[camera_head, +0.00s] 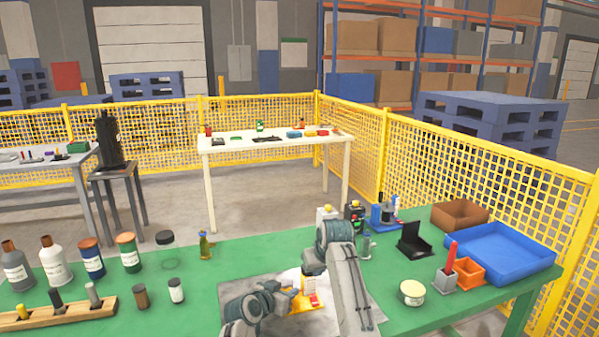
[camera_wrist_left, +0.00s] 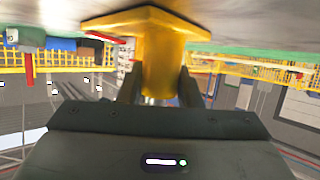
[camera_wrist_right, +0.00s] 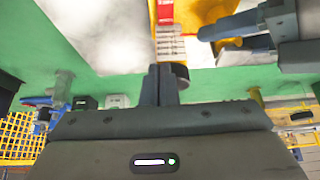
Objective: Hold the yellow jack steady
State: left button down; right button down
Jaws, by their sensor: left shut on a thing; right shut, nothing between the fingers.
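The yellow jack (camera_head: 304,303) stands on the grey sheet (camera_head: 236,290) at the front middle of the green table, partly hidden by my arms. In the left wrist view its yellow post (camera_wrist_left: 162,70) is between the two fingers of my left gripper (camera_wrist_left: 160,88), which is shut on it. The right wrist view shows the jack's yellow part (camera_wrist_right: 203,12) with my left gripper (camera_wrist_right: 235,28) at it from the right. My right gripper (camera_wrist_right: 158,88) is shut and empty, near a white-and-red striped part (camera_wrist_right: 170,42). A dark round part shows behind its fingertips.
A round tin (camera_head: 412,293), an orange bin (camera_head: 468,273), a blue tray (camera_head: 500,252) and a black holder (camera_head: 413,240) stand to the right. Bottles and a wooden rack (camera_head: 60,316) stand left. Yellow mesh fencing (camera_head: 470,180) runs behind the table.

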jog(key=shift+s+a, duration=0.15)
jog(key=shift+a, duration=0.25)
jog(key=shift+s+a, duration=0.15)
jog(key=shift+a, duration=0.3)
jog(key=shift+a, duration=0.55)
dwell(0.4)
jog(key=shift+s, duration=0.15)
notch_tip(320, 180, up, 6)
jog(key=shift+s, duration=0.3)
dwell(0.4)
